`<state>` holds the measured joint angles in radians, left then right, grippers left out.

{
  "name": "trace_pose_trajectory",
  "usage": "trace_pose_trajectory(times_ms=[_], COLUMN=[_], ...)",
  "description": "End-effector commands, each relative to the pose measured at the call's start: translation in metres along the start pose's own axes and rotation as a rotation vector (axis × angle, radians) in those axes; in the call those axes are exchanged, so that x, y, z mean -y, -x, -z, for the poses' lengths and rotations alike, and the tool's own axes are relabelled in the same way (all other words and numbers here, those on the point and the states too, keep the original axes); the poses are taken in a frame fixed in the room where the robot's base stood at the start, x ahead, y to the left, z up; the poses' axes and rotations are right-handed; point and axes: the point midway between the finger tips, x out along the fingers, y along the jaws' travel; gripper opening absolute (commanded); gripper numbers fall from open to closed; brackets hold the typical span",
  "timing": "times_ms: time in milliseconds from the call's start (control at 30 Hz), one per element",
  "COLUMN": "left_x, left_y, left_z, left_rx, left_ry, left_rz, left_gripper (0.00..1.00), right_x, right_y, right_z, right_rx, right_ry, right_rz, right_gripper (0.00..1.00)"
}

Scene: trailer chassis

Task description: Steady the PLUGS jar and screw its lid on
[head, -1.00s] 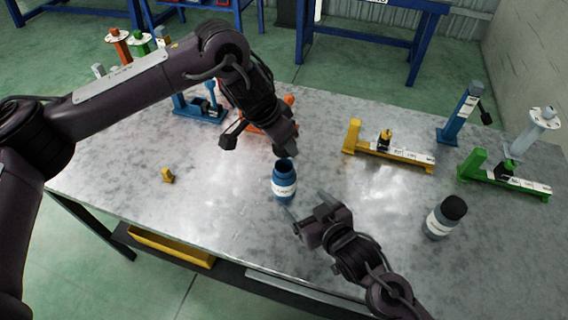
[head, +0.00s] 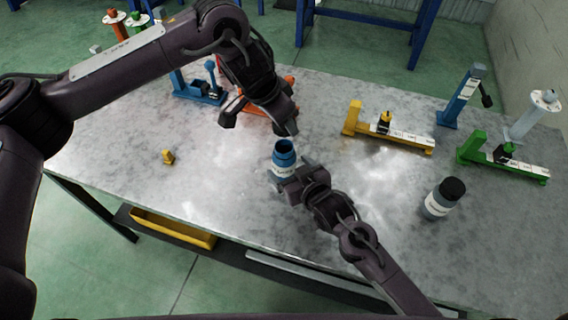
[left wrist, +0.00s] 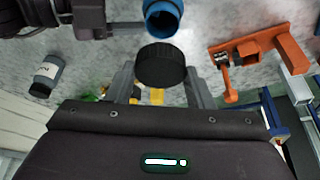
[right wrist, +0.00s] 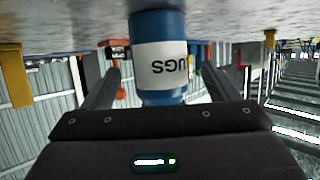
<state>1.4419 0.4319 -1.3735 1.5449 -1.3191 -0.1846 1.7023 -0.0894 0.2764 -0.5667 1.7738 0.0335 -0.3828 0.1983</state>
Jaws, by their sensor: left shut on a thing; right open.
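The open blue PLUGS jar (head: 284,152) stands upright on the metal table, its white label partly hidden by my right gripper. My right gripper (head: 293,175) is low at the jar's near side, fingers open. In the right wrist view the jar (right wrist: 158,60) stands between the two spread fingers, with gaps beside it. My left gripper (head: 262,121) is above and behind the jar. It is shut on the black lid (left wrist: 161,66), seen between its fingers in the left wrist view. The lid is apart from the jar's open mouth (left wrist: 162,18).
A second jar with a black lid (head: 444,198) stands to the right. Yellow (head: 390,131) and green (head: 505,158) stands are at the right, blue (head: 200,92) and orange (head: 262,103) ones behind my left gripper. A small yellow piece (head: 168,157) lies on clear table at the left.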

Motion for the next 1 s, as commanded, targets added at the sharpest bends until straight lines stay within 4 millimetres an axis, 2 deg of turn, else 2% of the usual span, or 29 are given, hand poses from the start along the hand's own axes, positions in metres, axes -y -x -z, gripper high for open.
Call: trace_pose_trajectory(times_ms=[100,300,667,1000], left_x=[0.000,0.000,0.000,0.000], left_y=[0.000,0.000,0.000,0.000], left_z=[0.000,0.000,0.000,0.000], left_rx=[0.000,0.000,0.000,0.000], left_ry=[0.000,0.000,0.000,0.000], left_rz=[0.000,0.000,0.000,0.000], left_gripper=[0.27,0.27,0.27,0.27], right_x=[0.000,0.000,0.001,0.000], right_y=[-0.019,-0.036,-0.039,-0.039], right_z=[0.001,0.001,0.000,0.000], right_rx=[-0.002,-0.001,-0.001,-0.001], right_ry=[0.000,0.001,0.000,0.000], right_rz=[0.000,0.001,0.001,0.000], right_gripper=[0.81,0.81,0.81,0.37])
